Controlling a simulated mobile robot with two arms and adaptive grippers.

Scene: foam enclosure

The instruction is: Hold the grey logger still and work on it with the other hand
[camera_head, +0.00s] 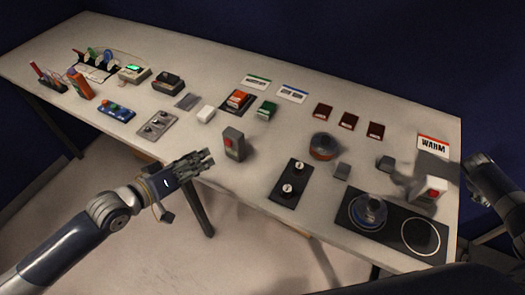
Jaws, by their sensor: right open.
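The gap between the left fingers is too small to judge. My right gripper (474,162) is at the right edge of the view, beyond the table's right end, dark and partly cut off. It is open and away from the grey box.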

